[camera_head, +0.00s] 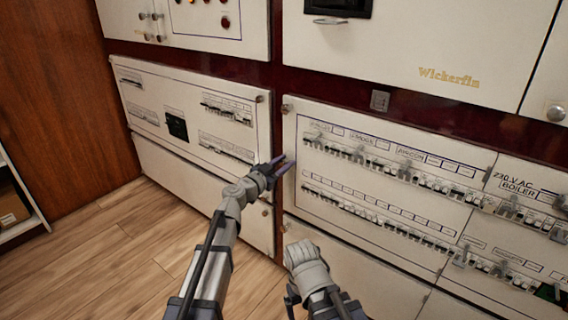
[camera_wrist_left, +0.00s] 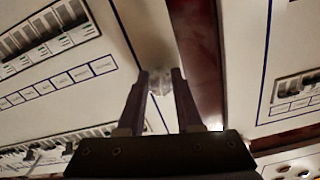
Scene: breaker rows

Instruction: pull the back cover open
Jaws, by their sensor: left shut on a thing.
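The cover at my left gripper is a cream panel with two long breaker rows (camera_head: 300,225). It fills the middle and right of the head view and looks flush with its frame. In the left wrist view this panel (camera_wrist_left: 95,95) is on the left, seen upside down. My left gripper (camera_head: 284,166) is at the panel's left edge. In the left wrist view its fingers (camera_wrist_left: 158,85) are shut on a small pale knob (camera_wrist_left: 156,118), partly hidden between them. My right arm shows at the bottom of the head view, but its gripper cannot be made out.
Another cream breaker panel (camera_head: 155,100) stands to the left, across a narrow dark red strip (camera_wrist_left: 198,45). Cream panels, one with red buttons (camera_head: 225,22), are above. A wooden floor (camera_head: 135,235) lies open at the lower left, beside a shelf (camera_head: 15,230).

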